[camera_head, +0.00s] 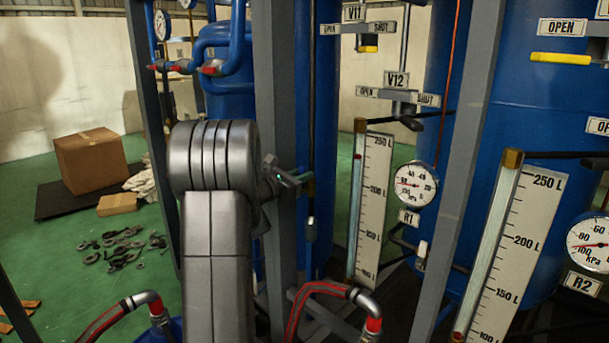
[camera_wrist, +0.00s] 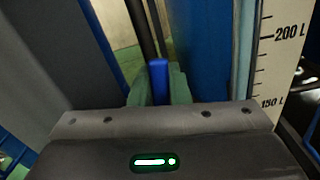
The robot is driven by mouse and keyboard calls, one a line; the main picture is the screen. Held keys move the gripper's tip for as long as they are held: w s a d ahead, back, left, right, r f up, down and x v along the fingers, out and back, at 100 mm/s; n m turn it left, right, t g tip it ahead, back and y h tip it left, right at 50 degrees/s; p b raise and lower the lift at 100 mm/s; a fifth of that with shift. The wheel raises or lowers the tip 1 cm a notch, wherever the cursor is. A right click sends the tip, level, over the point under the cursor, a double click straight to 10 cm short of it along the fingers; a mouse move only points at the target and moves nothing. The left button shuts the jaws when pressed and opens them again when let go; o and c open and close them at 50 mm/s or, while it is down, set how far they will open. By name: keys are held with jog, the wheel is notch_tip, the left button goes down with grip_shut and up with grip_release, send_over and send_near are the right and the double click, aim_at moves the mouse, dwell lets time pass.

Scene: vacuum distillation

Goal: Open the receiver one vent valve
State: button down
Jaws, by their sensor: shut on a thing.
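My gripper (camera_head: 296,179) reaches right past a grey post, next to a blue vertical vessel or pipe. In the wrist view my gripper (camera_wrist: 158,88) has its greenish fingers close on both sides of a narrow blue bar (camera_wrist: 158,72), which looks like a handle. It is shut on this bar. No label shows on the bar, so I cannot tell which valve it belongs to. The receiver one gauge (camera_head: 415,184), marked R1, is to the right of my gripper. The V12 sign (camera_head: 396,79) has OPEN on its left and SHUT on its right.
A level scale (camera_head: 371,205) stands right of my gripper. Grey posts (camera_head: 462,170) cross the view. The V11 sign (camera_head: 354,13) is above, and gauge R2 (camera_head: 590,240) is at the far right. Red-banded hoses (camera_head: 322,287) run below.

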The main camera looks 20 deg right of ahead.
jog(key=shift+w+a+n, duration=0.1)
jog(key=shift+w+n, duration=0.1)
jog(key=shift+n, duration=0.3)
jog(key=c, duration=1.4)
grip_release()
jog(key=shift+o, duration=0.2)
jog(key=shift+a, duration=0.1)
jog(key=b+v, duration=0.1)
jog(key=v, duration=1.2)
jog(key=shift+a, duration=0.35)
jog(key=shift+s, duration=0.15)
jog(key=p+x, duration=0.1)
jog(key=x, duration=1.3)
